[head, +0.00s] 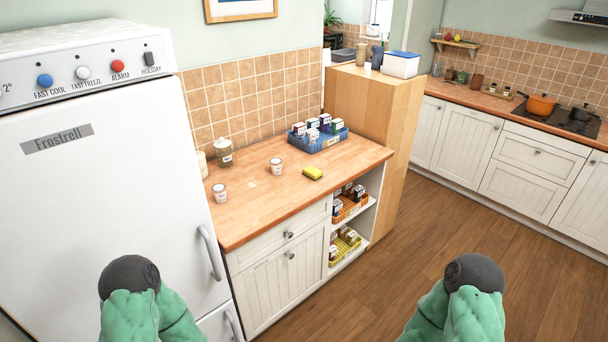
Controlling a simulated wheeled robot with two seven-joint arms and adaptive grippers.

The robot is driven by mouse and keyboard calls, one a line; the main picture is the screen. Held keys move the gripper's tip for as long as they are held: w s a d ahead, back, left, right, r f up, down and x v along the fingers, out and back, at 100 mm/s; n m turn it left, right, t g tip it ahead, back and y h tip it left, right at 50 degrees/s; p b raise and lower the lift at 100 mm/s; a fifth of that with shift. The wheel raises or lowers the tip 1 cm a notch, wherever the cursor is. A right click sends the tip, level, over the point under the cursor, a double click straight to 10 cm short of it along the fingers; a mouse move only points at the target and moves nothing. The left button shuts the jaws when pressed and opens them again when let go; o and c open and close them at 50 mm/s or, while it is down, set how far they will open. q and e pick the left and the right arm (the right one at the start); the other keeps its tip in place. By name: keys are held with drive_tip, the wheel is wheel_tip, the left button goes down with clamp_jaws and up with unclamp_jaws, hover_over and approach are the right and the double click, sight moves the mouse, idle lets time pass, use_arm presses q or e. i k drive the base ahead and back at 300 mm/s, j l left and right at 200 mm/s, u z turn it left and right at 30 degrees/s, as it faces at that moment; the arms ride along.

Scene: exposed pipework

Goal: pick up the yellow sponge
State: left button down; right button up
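The yellow sponge (313,173) lies flat on the wooden counter (245,210), right of the middle and a little back from its front edge. It is small and has a darker side. Nothing touches it. My two green arms with dark rounded caps show at the bottom of the head view, one left and one right, well short of the counter. No gripper fingers are visible in this view.
A blue basket (318,138) of small boxes stands behind. A white fridge (100,190) borders the counter's left. The wooden floor (430,240) at right is clear.

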sight(313, 173)
drive_tip(key=i+l+u, duration=0.1)
drive_tip(key=u, duration=0.3)
drive_tip(key=l+u, duration=0.15)
drive_tip(key=u, duration=0.25)
drive_tip(key=i+l+u, duration=0.1)
drive_tip(key=u, duration=0.3)
drive_tip(key=l+u, duration=0.35)
drive_tip(key=i+j, duration=0.05)
drive_tip(key=j, duration=0.05)
